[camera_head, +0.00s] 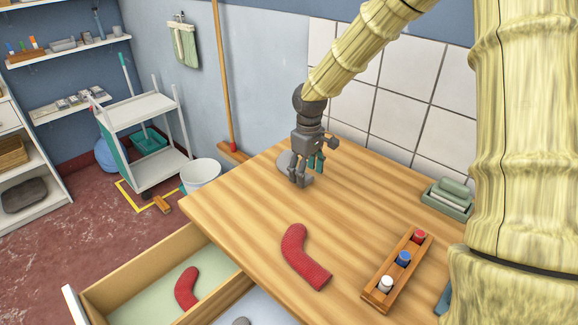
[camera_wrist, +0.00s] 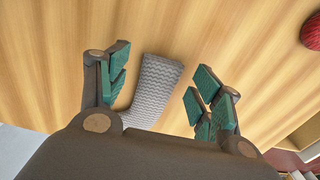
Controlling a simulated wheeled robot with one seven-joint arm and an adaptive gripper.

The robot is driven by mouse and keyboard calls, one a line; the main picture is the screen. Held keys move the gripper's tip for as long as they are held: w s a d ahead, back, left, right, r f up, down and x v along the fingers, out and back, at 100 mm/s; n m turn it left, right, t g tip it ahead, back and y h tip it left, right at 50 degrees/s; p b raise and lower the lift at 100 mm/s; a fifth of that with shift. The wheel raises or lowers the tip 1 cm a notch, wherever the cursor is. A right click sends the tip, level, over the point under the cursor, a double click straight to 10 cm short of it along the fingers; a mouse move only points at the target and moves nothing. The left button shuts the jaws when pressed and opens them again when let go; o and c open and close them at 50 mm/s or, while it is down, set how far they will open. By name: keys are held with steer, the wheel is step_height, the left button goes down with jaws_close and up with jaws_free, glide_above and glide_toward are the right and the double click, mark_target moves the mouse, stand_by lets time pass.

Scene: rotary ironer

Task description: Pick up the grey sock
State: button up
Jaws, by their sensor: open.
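The grey sock (camera_wrist: 155,88) lies on the wooden table (camera_head: 240,205), between and just beyond my open fingers in the wrist view. In the head view only a small part of the grey sock (camera_head: 284,161) shows behind my gripper. My gripper (camera_head: 306,178) points down over the far left part of the table. In the wrist view my gripper (camera_wrist: 158,98) has its two teal-padded fingers apart, with nothing held. The sock's lower end is partly hidden by the left finger and the gripper body. I cannot tell the exact height of the fingertips above the table.
A red sock (camera_head: 304,257) lies on the table. A wooden holder (camera_head: 378,291) with red, blue and white pieces and a green tray (camera_head: 447,204) stand at the right. An open drawer (camera_head: 122,277) below holds another red sock (camera_head: 187,287). The tiled wall (camera_head: 400,118) is close behind.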

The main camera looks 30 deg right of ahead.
steer(key=shift+f, duration=0.6)
steer(key=shift+a, duration=0.1)
steer(key=c, duration=0.8)
